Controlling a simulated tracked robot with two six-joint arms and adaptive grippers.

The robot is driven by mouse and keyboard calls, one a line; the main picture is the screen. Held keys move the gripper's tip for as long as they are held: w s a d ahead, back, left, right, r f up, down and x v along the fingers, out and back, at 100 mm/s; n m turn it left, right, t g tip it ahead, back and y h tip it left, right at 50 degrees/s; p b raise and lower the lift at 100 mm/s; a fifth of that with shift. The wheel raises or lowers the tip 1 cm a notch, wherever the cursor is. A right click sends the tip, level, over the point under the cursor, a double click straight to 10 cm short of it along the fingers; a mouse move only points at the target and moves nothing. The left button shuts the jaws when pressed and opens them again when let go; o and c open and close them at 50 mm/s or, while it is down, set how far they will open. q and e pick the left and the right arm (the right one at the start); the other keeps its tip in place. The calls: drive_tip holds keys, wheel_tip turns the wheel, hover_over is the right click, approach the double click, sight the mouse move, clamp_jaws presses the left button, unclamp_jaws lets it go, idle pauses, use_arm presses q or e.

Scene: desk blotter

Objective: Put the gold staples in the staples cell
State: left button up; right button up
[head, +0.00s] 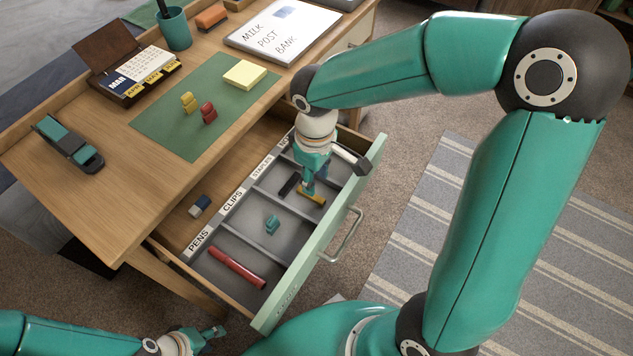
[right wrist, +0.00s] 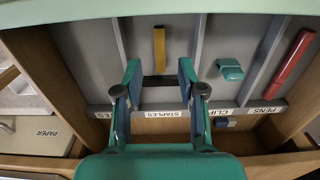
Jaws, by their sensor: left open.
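The gold staples (head: 316,200) are a slim yellow-gold bar lying lengthwise in the staples cell, near the drawer front. They also show in the right wrist view (right wrist: 159,48), beyond the fingertips. The staples cell (right wrist: 170,113) has its label on its near edge. My right gripper (right wrist: 160,82) points down over this cell, its fingers apart on either side of a dark bar (right wrist: 160,80). The fingers do not close on the gold staples. In the head view my right gripper (head: 309,188) partly covers the cell. My left gripper (head: 214,333) is open and empty at the bottom left.
The drawer's pens cell holds a red pen (head: 237,267); the clips cell holds a teal clip piece (head: 272,224). Grey dividers separate the cells. A blue-and-white eraser-like block (head: 200,206) lies behind the labels. The green blotter (head: 165,125) carries yellow and red pieces and a notepad.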

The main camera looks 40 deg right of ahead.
wheel_tip(320, 180, up, 6)
drive_tip(key=shift+f+p, duration=0.25)
drive_tip(key=shift+p, duration=0.25)
drive_tip(key=shift+s, duration=0.15)
